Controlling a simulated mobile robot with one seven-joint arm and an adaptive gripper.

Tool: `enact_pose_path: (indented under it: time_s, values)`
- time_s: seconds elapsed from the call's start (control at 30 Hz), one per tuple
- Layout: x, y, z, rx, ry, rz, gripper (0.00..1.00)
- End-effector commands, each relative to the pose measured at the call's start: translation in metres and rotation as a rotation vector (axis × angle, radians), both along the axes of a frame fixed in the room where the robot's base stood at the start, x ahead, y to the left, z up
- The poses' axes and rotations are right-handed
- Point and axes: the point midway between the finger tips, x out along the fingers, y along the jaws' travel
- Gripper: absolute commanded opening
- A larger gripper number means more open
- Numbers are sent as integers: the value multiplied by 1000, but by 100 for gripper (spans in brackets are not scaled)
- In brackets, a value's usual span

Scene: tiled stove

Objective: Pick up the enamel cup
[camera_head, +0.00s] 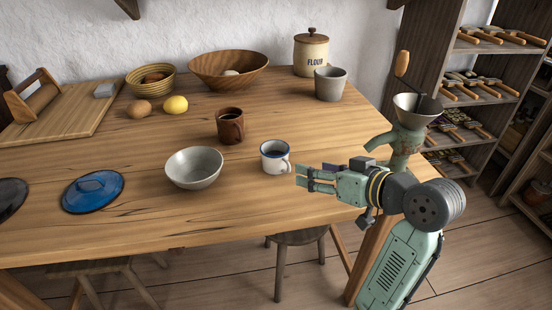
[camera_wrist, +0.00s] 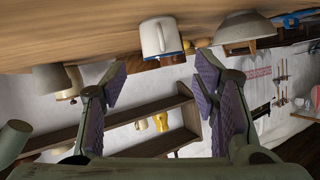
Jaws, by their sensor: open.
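The white enamel cup (camera_head: 275,162) with a dark blue rim stands upright on the wooden table (camera_head: 120,215), near its right front part. Its handle points toward the right front in the head view. My gripper (camera_head: 299,178) is just right of the cup, level and pointing left, with fingers apart and empty. In the wrist view, which is turned upside down, the cup (camera_wrist: 158,40) is ahead between and beyond the open fingers (camera_wrist: 160,76). I see no contact with the cup.
A grey bowl (camera_head: 194,169) stands left of the cup, and a brown mug (camera_head: 231,127) behind it to the left. A grey tumbler (camera_head: 330,85) and flour jar (camera_head: 311,54) stand farther back. A grinder (camera_head: 404,132) is at the table's right edge. The front middle is clear.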

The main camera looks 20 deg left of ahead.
Motion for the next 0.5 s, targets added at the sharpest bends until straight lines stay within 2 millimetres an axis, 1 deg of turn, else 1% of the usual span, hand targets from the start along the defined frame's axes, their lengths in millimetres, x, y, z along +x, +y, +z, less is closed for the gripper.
enact_pose_path:
  time_s: [0.1, 0.2, 0.43, 0.5]
  values:
    - [7, 17, -8, -2, 5, 6, 55]
    - [14, 30, -14, -1, 6, 6, 55]
    - [23, 45, -19, -3, 2, 4, 55]
    - [27, 53, -21, -2, 5, 5, 55]
